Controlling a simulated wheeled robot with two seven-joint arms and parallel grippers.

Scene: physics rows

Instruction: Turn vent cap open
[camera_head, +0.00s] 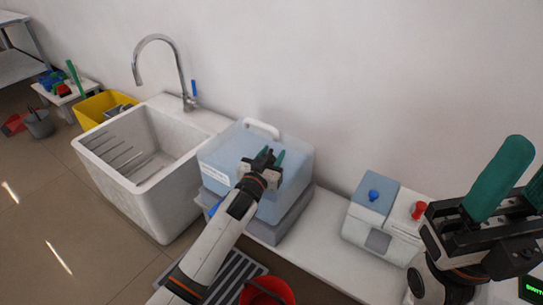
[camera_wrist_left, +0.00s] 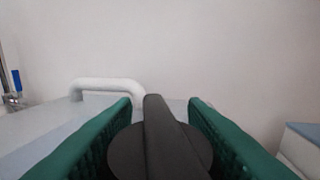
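The vent cap (camera_wrist_left: 160,150) is a dark round knob with a raised straight ridge, seen up close in the left wrist view. It sits on top of the translucent blue box (camera_head: 219,152), which has a white handle (camera_head: 262,129). My left gripper (camera_head: 268,158) is over the box top. In the wrist view its green fingers (camera_wrist_left: 160,128) stand on either side of the ridge, with gaps on both sides. The ridge points away from me, roughly in line with the fingers. My right gripper (camera_head: 514,185) is raised at the right, empty, its green fingers apart.
A white sink (camera_head: 165,205) with a tall faucet (camera_head: 181,70) stands left of the box. A white device (camera_head: 367,216) with a blue knob and a red knob (camera_head: 419,209) is at the right. A red bucket (camera_head: 268,292) is at the front. Bare counter (camera_head: 325,235) lies between box and device.

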